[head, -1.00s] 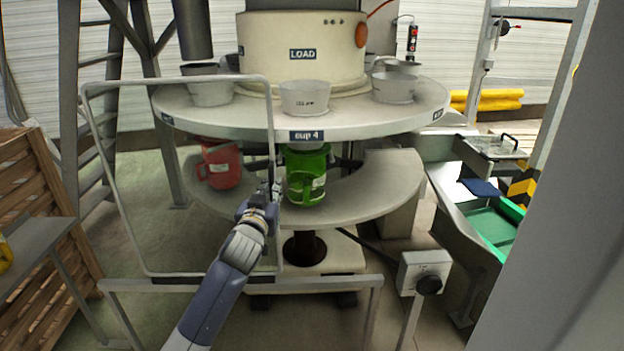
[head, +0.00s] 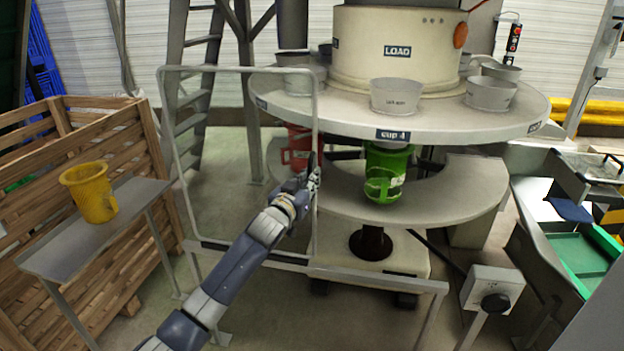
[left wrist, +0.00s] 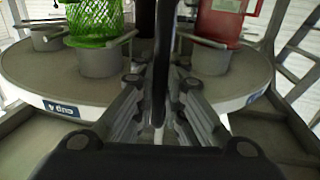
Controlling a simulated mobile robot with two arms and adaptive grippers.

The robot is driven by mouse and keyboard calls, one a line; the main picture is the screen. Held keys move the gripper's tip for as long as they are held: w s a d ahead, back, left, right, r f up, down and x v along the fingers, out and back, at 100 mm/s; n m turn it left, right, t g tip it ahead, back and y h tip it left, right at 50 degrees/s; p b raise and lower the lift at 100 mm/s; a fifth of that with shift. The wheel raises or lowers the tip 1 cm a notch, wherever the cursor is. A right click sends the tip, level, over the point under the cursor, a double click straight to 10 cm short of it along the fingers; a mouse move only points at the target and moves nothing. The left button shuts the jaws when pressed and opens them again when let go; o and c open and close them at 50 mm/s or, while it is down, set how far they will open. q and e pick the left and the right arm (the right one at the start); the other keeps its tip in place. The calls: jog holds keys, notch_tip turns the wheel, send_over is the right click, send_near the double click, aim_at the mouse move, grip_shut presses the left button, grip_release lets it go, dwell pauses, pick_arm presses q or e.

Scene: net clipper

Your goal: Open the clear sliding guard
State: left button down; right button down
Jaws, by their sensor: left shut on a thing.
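The clear sliding guard (head: 316,110) is a see-through panel in a thin grey frame, upright in front of the left part of the round machine in the head view. A dark upright handle is at its right edge. My left gripper (head: 312,178) is shut on this handle. In the left wrist view a dark bar (left wrist: 160,50) runs between the fingers of my left gripper (left wrist: 158,88). The green mug (head: 388,172) stands right of the guard, uncovered. The red mug (head: 297,150) is partly behind the guard's right edge. My right gripper is not in view.
A low rail (head: 380,281) runs below the guard, with a grey box and black knob (head: 494,302) at its right. A small shelf (head: 70,250) with a yellow mug (head: 90,192) and a wooden crate (head: 130,125) stand on the left.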

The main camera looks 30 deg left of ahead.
pick_arm(q)
jog(key=c, duration=1.7)
grip_release()
jog(key=shift+f, duration=0.1)
jog(key=shift+o, duration=0.2)
jog(key=s+d, duration=0.1)
jog(key=s, duration=1.1)
jog(key=shift+d, duration=0.15)
